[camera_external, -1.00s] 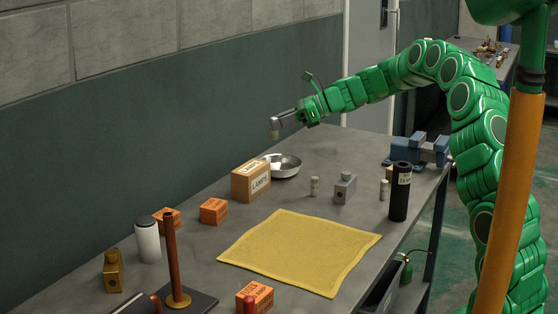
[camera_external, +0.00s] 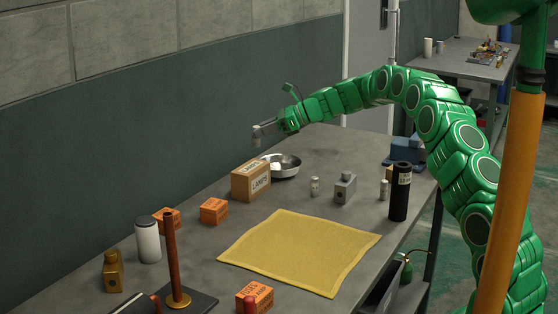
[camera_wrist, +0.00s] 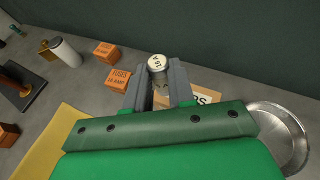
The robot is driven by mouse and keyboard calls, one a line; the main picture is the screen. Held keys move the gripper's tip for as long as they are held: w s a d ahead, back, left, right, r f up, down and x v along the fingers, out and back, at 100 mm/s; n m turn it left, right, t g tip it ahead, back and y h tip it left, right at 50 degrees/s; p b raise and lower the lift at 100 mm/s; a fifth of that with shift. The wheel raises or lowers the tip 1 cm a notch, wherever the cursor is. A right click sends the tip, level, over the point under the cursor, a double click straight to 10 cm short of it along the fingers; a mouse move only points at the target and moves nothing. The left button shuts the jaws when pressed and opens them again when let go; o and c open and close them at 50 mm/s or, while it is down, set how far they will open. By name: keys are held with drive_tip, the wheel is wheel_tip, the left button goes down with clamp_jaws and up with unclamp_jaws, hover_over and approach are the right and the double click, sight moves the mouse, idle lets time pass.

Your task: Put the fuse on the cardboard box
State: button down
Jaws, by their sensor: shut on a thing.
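My gripper (camera_external: 258,129) is shut on a fuse (camera_wrist: 157,64), a small cylinder with a pale metal cap bearing dark print. In the external view the fuse (camera_external: 257,143) hangs upright below the fingertips, apart from the box and in the air. The cardboard box (camera_external: 250,182), brown with a LAMPS label, stands on the bench below the gripper. In the wrist view the box (camera_wrist: 203,100) lies beneath the fingers and is mostly hidden by my gripper.
A round metal dish (camera_external: 285,166) stands just behind the box at its right. Orange fuse boxes (camera_external: 213,210) and a white cylinder (camera_external: 147,240) are at the left. A yellow cloth (camera_external: 298,250) lies in front. Two small cylinders, a grey block (camera_external: 344,188) and a black canister (camera_external: 399,192) stand right.

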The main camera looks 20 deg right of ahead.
drive_tip(key=shift+w+a+f, duration=0.2)
drive_tip(key=shift+w+f, duration=0.4)
drive_tip(key=shift+f, duration=0.2)
drive_tip(key=shift+w+a+f, duration=0.25)
drive_tip(key=shift+w+f, duration=0.4)
drive_tip(key=shift+f, duration=0.1)
drive_tip(key=shift+w+a+f, duration=0.2)
drive_tip(key=shift+w+f, duration=0.4)
drive_tip(key=shift+f, duration=1.6)
drive_tip(key=shift+f, duration=0.1)
drive_tip(key=c, duration=1)
unclamp_jaws()
drive_tip(key=shift+o, duration=0.2)
drive_tip(key=shift+d+r, duration=0.2)
drive_tip(key=shift+d, duration=0.1)
drive_tip(key=v, duration=1.1)
drive_tip(key=shift+s+d, duration=0.15)
drive_tip(key=shift+d, duration=0.05)
